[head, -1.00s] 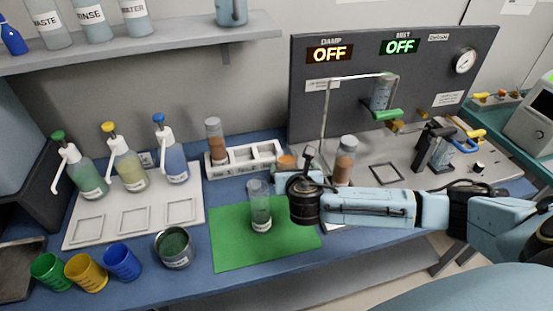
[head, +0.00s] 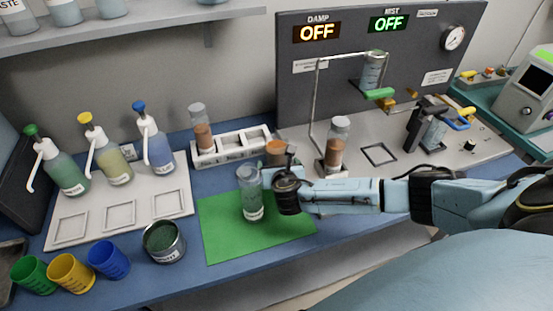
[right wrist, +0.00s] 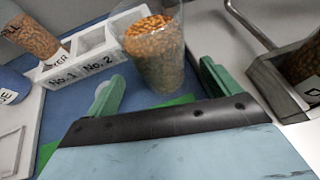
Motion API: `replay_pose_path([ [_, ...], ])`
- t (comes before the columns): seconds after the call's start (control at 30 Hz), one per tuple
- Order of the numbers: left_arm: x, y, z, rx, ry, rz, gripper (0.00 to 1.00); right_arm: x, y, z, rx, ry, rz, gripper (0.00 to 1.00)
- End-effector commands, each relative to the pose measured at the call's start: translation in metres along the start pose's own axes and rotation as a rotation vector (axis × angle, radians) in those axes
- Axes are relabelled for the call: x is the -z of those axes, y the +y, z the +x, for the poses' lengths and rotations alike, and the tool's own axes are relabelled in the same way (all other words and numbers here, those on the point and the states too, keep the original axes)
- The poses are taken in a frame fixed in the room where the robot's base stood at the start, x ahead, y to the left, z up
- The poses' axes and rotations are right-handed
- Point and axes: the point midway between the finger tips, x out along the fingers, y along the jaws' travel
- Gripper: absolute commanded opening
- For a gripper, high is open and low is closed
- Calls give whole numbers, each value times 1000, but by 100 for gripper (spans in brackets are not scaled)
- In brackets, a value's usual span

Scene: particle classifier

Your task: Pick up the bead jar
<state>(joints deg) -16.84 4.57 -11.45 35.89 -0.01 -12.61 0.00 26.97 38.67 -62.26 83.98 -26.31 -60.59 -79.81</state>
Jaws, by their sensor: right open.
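A clear jar of orange-brown beads (right wrist: 155,55) stands upright in the right wrist view, just beyond and between my right gripper's fingertips (right wrist: 160,85). In the head view its orange top (head: 278,148) shows behind my right gripper (head: 279,165), which hides its lower part. The right gripper is open, its two green fingers spread, holding nothing. I cannot tell whether a finger touches the jar. My left gripper is not in view.
A clear jar (head: 251,192) stands on the green mat (head: 215,240), close left of the gripper. Other brown-filled jars stand in the white rack (head: 232,147) and on the machine (head: 335,147). Pump bottles and coloured cups are at left.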

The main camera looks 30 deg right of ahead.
Motion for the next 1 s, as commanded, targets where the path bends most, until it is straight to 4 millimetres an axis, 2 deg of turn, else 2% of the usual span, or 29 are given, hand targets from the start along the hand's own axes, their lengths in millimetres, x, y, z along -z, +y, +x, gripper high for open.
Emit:
replay_pose_path([
  [0.1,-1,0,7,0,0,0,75,0,0,19,2,-2,1,89],
  [0.23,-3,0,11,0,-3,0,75,1,0,34,2,-2,1,89],
  [0.57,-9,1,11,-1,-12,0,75,-1,0,40,0,-1,1,89],
  [1.0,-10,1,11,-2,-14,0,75,0,0,40,1,-1,1,32],
])
